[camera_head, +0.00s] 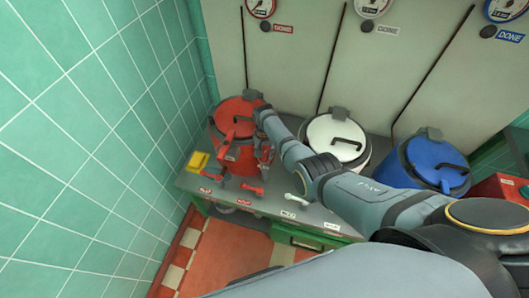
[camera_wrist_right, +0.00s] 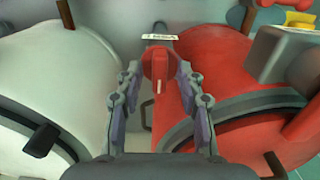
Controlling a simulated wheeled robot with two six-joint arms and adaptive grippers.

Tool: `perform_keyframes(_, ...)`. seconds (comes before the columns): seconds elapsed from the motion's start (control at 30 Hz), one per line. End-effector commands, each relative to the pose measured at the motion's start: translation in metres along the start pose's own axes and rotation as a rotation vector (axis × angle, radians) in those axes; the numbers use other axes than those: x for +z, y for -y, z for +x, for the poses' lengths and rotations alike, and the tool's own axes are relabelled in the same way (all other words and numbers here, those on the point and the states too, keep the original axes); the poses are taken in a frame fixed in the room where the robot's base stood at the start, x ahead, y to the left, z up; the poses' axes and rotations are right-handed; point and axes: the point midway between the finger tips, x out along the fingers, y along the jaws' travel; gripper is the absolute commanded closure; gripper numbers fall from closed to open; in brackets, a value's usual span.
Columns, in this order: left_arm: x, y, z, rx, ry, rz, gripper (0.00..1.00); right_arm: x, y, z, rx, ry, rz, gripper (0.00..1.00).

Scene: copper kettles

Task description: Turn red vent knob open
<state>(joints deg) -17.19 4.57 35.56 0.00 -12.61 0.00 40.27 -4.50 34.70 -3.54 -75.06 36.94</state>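The red vent knob (camera_wrist_right: 160,62) shows in the right wrist view, with a pale mark on its face, on a stem beside the red kettle. My right gripper (camera_wrist_right: 160,72) is open, with one finger on each side of the knob. A small gap shows at the left finger; at the right finger I cannot tell whether it touches. The red kettle (camera_head: 236,112) stands at the left end of the counter in the head view. My right gripper (camera_head: 265,150) is in front of its right side there, and the knob is hard to make out. My left gripper is not in view.
The white kettle (camera_head: 335,133) and blue kettle (camera_head: 437,157) stand to the right on the grey counter (camera_head: 262,204). Red levers (camera_head: 252,188) and a white lever (camera_head: 298,199) line its front. A yellow object (camera_head: 198,161) is at the left, near the tiled wall (camera_head: 90,110).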

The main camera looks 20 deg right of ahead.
Motion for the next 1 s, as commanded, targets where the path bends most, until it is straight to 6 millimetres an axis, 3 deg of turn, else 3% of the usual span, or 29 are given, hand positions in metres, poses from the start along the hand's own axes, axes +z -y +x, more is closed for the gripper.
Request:
perform_keyframes(0.23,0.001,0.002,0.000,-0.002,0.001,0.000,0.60,0.000,0.000,-0.001,0.000,-0.001,0.001,0.62)
perform_keyframes(0.37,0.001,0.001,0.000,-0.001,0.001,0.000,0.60,-0.001,0.001,-0.012,-0.001,-0.001,0.001,0.62)
perform_keyframes(0.47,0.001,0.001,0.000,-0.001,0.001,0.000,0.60,0.000,0.000,-0.029,-0.002,-0.003,0.001,0.62)
perform_keyframes(0.7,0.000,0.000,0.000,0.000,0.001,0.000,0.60,-0.001,0.001,-0.088,-0.002,-0.003,0.001,0.62)
perform_keyframes(0.83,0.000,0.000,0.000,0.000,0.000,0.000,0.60,0.000,0.001,-0.109,-0.001,-0.001,0.000,0.62)
perform_keyframes(1.0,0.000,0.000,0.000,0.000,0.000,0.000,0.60,0.000,0.000,-0.120,0.000,0.000,0.000,0.62)
